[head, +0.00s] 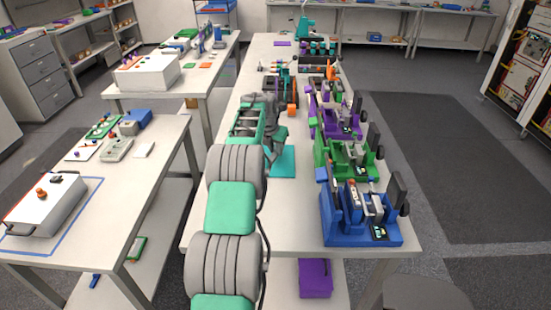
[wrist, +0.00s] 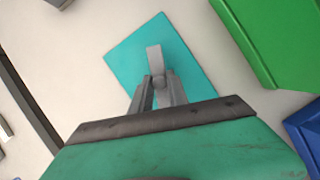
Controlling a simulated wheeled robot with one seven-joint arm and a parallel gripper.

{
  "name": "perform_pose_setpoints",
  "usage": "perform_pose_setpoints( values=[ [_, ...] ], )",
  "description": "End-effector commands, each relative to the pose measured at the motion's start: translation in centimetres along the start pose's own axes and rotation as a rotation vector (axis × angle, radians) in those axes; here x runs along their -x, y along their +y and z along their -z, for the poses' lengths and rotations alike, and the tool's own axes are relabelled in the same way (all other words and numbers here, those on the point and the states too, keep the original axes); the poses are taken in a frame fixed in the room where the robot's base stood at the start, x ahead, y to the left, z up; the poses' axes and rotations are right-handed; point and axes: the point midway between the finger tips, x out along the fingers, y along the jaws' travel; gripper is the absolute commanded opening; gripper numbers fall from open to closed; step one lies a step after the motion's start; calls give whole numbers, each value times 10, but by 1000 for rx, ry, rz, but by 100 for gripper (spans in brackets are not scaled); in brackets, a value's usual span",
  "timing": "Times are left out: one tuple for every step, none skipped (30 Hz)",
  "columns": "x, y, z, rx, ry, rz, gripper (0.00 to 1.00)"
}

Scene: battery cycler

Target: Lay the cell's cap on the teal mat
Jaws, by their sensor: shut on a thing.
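The teal mat (wrist: 122,50) lies flat on the white table below my gripper in the wrist view. In the head view, part of the mat (head: 284,165) shows just right of my arm. My gripper (wrist: 159,84) is shut on a small light grey piece, which looks like the cap (wrist: 154,58). The cap sticks out past the fingertips and appears over the mat. I cannot tell whether it touches the mat. My arm hides the fingers and the cap in the head view.
A blue cycler station (head: 340,232), a green one (head: 322,160) and a purple one (head: 318,122) line the table's right side. The green station also shows at the wrist view's upper right (wrist: 275,40). The front of the white table (head: 290,215) is clear.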

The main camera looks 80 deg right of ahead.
Motion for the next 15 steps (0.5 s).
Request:
perform_pose_setpoints(
  values=[
    [-8, -1, 4, 0, 4, 2, 0],
    [-12, 0, 5, 0, 2, 2, 0],
    [-16, 0, 7, 0, 2, 1, 0],
    [-18, 0, 8, 0, 1, 1, 0],
    [-20, 0, 8, 0, 1, 0, 0],
    [-20, 0, 8, 0, -1, 0, 0],
    [-20, 0, 8, 0, -1, 0, 0],
    [-20, 0, 8, 0, -1, 0, 0],
    [-20, 0, 8, 0, -1, 0, 0],
    [-20, 0, 8, 0, -1, 0, 0],
    [-20, 0, 8, 0, -1, 0, 0],
    [-21, 0, 9, 0, 0, 0, 0],
    [-22, 0, 9, 0, 0, 0, 0],
    [-23, 1, 10, 0, 0, 0, 0],
    [-22, 1, 9, 0, -1, 0, 23]
  ],
)
